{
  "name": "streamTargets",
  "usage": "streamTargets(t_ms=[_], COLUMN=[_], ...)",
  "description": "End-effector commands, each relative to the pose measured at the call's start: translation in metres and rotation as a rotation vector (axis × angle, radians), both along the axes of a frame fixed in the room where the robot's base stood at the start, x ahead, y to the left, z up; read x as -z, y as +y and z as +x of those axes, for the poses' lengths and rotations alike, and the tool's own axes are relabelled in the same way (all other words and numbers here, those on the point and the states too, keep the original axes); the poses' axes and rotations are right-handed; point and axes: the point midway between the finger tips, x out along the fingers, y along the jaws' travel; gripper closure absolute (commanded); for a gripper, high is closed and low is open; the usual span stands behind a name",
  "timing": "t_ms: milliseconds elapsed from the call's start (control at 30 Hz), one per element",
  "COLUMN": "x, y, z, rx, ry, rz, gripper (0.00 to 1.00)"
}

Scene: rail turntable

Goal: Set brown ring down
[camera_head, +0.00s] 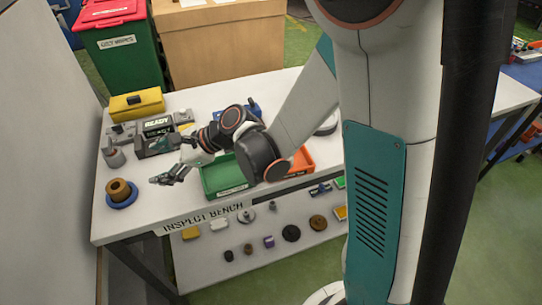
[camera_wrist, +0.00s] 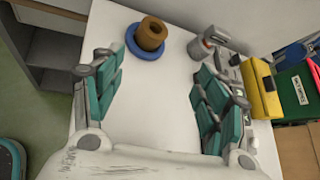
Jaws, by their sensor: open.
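The brown ring (camera_head: 118,189) sits on a round blue base (camera_head: 122,203) at the left front of the white inspect bench (camera_head: 150,212). In the wrist view the brown ring (camera_wrist: 151,34) stands on the blue base (camera_wrist: 144,52), beyond my fingertips. My gripper (camera_head: 165,165) is to the right of the ring and apart from it, over the bench. In the wrist view my gripper (camera_wrist: 157,85) is open, its teal-padded fingers wide apart with bare bench between them.
A READY device (camera_head: 157,133), a grey knobbed part (camera_head: 113,153) and a yellow box (camera_head: 137,104) stand behind. A green tray (camera_head: 224,178) and an orange tray (camera_head: 300,163) lie to the right. Several small parts sit on the lower shelf. A grey wall borders the left.

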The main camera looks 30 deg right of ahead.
Motion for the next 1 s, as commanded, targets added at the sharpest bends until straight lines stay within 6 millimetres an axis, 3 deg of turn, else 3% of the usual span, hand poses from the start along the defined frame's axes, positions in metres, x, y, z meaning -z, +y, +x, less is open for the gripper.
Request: streamTargets(t_ms=[200,500,1000], x=[-0.030,-0.060,-0.085], y=[-0.043,-0.109,-0.212], z=[-0.025,-0.073,-0.167], rx=[-0.132,-0.395,-0.995], ry=[-0.252,-0.540,-0.814], rz=[-0.319,-0.770,-1.432], gripper=[0.32,0.32,0.32])
